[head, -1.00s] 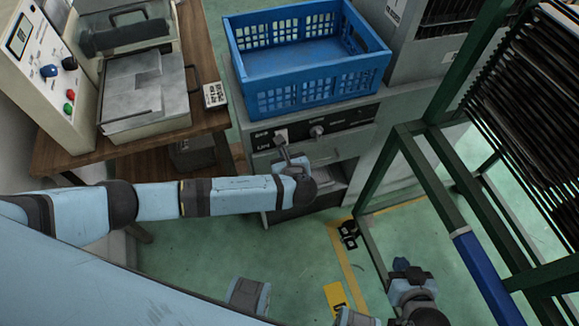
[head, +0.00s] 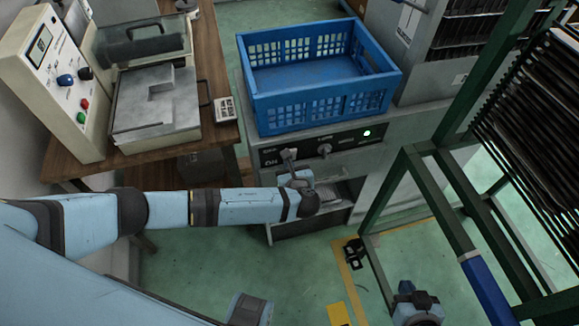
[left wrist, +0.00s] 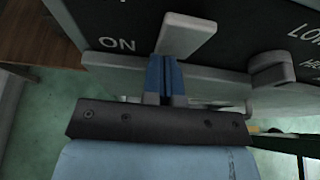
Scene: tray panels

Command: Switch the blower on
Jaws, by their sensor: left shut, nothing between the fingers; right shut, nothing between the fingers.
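The blower's dark control panel (head: 345,141) is on the front of the grey bench below the blue crate. A small lamp (head: 367,133) on it glows pale green. The grey switch lever (head: 288,154) is at the panel's left. In the left wrist view the lever (left wrist: 186,38) is tilted, with the word ON to its left. My left gripper (left wrist: 164,75) is shut and empty, its blue fingertips right at the lever's lower end; I cannot tell whether they touch. My right gripper (head: 405,287) is shut and empty, low over the floor at the bottom right.
A grey knob (head: 324,149) is to the right of the lever. The blue crate (head: 318,110) stands on the bench above. A green rack (head: 437,190) stands at right. A wooden table (head: 60,165) with a control box (head: 52,85) is at left.

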